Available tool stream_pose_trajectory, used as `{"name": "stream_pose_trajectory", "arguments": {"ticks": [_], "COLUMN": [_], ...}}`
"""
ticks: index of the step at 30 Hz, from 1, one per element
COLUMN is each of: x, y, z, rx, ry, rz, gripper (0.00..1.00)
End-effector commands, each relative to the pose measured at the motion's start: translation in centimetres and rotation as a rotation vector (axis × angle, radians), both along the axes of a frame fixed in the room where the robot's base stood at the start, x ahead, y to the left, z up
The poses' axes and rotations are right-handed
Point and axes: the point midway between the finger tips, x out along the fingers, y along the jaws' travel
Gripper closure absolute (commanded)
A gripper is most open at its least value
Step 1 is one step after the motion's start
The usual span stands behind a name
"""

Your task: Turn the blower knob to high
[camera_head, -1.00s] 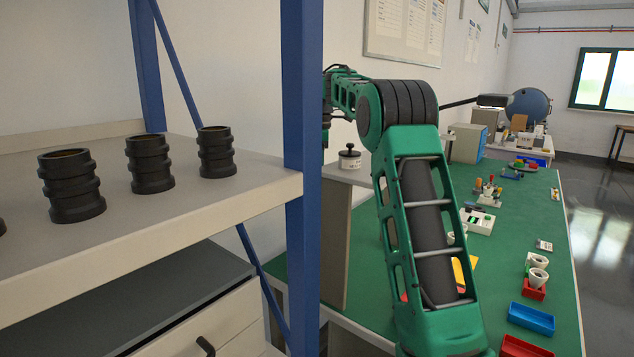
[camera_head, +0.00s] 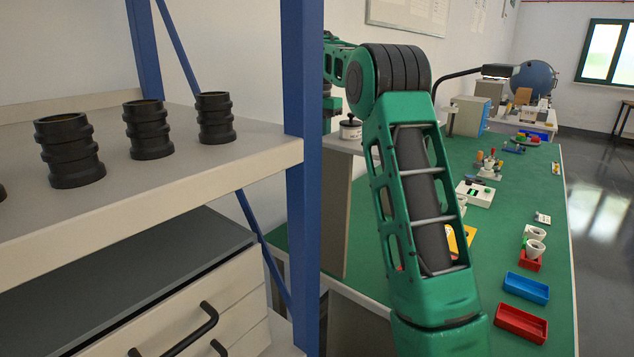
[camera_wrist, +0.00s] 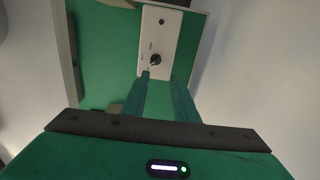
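In the wrist view, a black round knob (camera_wrist: 155,60) with a light pointer mark sits on a pale panel (camera_wrist: 151,33). Small labels beside the knob are too small to read. My gripper (camera_wrist: 162,77) has two green fingers with a gap between them. The fingers reach toward the panel, and their tips appear just short of the knob in the picture. I cannot tell how far off they are in depth. Nothing shows between the fingers. In the head view, my arm bends away to the left behind a blue post, and neither gripper nor knob shows.
A shelf (camera_head: 215,175) with several black ribbed cylinders (camera_head: 146,128) and a blue post (camera_head: 303,200) stand close on the left. A green-topped bench (camera_head: 500,240) runs along the wall with blue (camera_head: 526,288) and red trays (camera_head: 520,323). Open floor lies to the right.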

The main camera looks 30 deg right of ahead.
Motion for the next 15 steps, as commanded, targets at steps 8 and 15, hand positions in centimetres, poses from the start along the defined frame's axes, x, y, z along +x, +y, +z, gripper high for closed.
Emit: {"name": "stream_pose_trajectory", "arguments": {"ticks": [8, 15], "x": [-0.38, -0.59], "y": [0.24, 0.27], "z": [0.02, -0.11], "rx": [0.0, -0.001], "ry": [-0.001, 0.0], "rz": [-0.69, -0.926], "gripper": [0.73, 0.73]}}
